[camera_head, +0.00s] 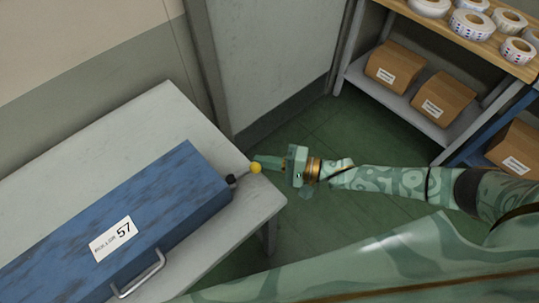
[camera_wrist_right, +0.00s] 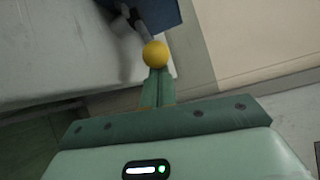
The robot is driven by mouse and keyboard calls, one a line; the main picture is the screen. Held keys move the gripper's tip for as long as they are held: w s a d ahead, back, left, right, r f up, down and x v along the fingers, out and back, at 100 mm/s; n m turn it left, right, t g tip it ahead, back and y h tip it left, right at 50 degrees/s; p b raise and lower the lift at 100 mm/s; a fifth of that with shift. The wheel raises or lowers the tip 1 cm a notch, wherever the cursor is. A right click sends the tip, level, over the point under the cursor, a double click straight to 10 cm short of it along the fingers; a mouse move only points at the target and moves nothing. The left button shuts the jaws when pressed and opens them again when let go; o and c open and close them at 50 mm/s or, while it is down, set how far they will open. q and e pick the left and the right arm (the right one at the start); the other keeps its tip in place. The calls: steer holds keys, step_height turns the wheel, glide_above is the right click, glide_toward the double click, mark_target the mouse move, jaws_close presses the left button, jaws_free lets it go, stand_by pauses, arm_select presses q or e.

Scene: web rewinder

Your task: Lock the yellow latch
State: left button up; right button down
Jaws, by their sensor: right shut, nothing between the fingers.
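The yellow latch knob (camera_head: 255,168) is a small ball on a short dark lever at the right end of a blue box (camera_head: 150,215) marked 57. My right gripper (camera_head: 257,160) comes in from the right with its fingers shut and empty, tips right at the ball. In the right wrist view the yellow ball (camera_wrist_right: 155,54) sits just beyond the closed fingertips (camera_wrist_right: 157,72). I cannot tell whether they touch it. The dark lever (camera_wrist_right: 134,20) runs from the ball to the blue box. My left gripper is not in view.
The blue box lies on a grey table (camera_head: 165,105) and has a metal handle (camera_head: 138,275) on its front. A grey panel (camera_head: 265,60) stands behind. A shelf (camera_head: 400,95) with cardboard boxes and tape rolls is at the upper right. Green floor (camera_head: 340,130) lies between.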

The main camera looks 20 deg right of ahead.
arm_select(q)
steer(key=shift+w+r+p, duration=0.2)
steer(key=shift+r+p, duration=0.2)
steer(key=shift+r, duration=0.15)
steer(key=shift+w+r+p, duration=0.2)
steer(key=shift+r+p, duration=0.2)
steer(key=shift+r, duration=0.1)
arm_select(e)
steer(key=shift+s, duration=1.25)
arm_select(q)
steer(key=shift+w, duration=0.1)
